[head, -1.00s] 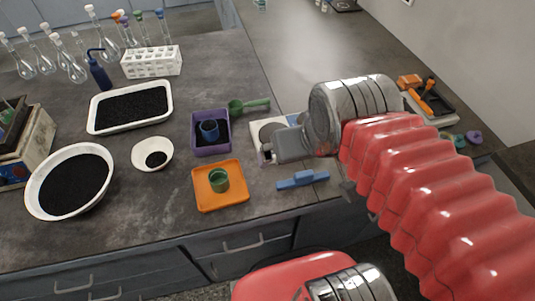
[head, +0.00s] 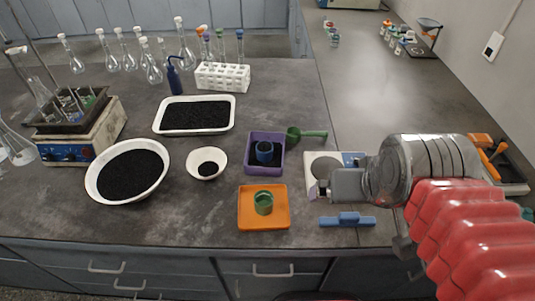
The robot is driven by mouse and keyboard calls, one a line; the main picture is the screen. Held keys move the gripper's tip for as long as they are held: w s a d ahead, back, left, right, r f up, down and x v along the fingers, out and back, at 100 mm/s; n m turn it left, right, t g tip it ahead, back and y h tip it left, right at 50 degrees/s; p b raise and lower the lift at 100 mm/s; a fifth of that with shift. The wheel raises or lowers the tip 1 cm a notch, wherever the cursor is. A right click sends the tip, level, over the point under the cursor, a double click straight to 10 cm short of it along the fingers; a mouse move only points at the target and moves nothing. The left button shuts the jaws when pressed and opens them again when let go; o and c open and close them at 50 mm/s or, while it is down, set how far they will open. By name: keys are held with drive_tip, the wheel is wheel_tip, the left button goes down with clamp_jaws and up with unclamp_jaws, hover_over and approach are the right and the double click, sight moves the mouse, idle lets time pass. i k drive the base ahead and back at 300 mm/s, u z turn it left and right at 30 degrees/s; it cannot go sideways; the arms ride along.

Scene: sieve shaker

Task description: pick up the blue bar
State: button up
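The blue bar (head: 347,220) lies flat on the dark bench near its front edge, to the right of the orange tray. It has a raised block at its middle. My gripper (head: 317,192) is at the end of the red-sleeved arm coming in from the right. It points left over the white scale, above and a little left of the bar in the picture, and looks apart from it. The fingers are seen side-on and small, so I cannot tell whether they are open or shut.
The orange tray (head: 244,221) holds a green cup; the purple tray (head: 278,140) holds a blue cup. The white scale (head: 322,161) is partly hidden behind my gripper. A green scoop (head: 308,135), bowls of black grains and glassware stand further left and back.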

sight(350, 219)
drive_tip(key=k, duration=1)
drive_tip(key=u, duration=0.6)
drive_tip(key=i, duration=0.8)
drive_tip(key=z, duration=0.05)
